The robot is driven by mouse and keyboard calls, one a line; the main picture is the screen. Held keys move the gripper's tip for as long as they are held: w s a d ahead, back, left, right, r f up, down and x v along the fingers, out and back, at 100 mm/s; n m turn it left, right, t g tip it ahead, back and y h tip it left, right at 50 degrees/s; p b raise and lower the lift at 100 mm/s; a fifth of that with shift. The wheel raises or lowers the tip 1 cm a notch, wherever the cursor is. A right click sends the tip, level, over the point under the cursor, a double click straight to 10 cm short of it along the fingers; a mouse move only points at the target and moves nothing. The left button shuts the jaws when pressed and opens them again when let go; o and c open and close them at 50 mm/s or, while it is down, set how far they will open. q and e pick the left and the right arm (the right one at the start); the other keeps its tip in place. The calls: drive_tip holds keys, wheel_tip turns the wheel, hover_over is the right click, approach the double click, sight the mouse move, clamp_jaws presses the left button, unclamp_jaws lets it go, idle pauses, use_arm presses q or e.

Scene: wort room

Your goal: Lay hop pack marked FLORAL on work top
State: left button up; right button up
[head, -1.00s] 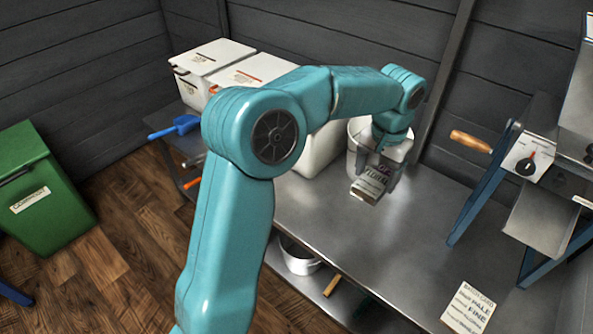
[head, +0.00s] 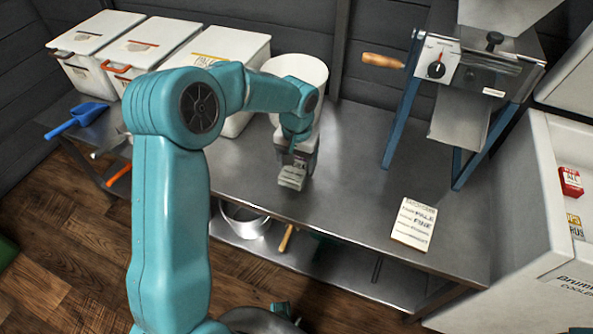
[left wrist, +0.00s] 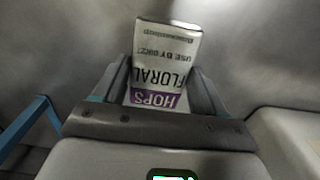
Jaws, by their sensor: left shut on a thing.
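The hop pack marked FLORAL (left wrist: 163,75) is a white pack with a purple HOPS band, seen in the left wrist view. My left gripper (left wrist: 165,95) is shut on it, with one finger on each side. In the head view the pack (head: 292,177) hangs from the left gripper (head: 296,163) at or just over the grey metal work top (head: 345,190). I cannot tell whether it touches the top. My right gripper is not in view.
A white bucket (head: 312,70) and white lidded bins (head: 238,55) stand behind. A batch card (head: 413,222) lies to the right, near a mill with blue legs (head: 400,115). An open white cooler (head: 530,215) holds small packs. Bare work top lies between gripper and card.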

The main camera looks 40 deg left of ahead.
sight(297, 166)
use_arm(q)
drive_tip(key=shift+f, duration=1.35)
drive_tip(key=shift+f, duration=0.15)
drive_tip(key=o, duration=1.1)
drive_tip(key=shift+r, duration=0.25)
wheel_tip(297, 166, up, 12)
drive_tip(key=p, duration=0.3)
drive_tip(key=shift+f, duration=0.1)
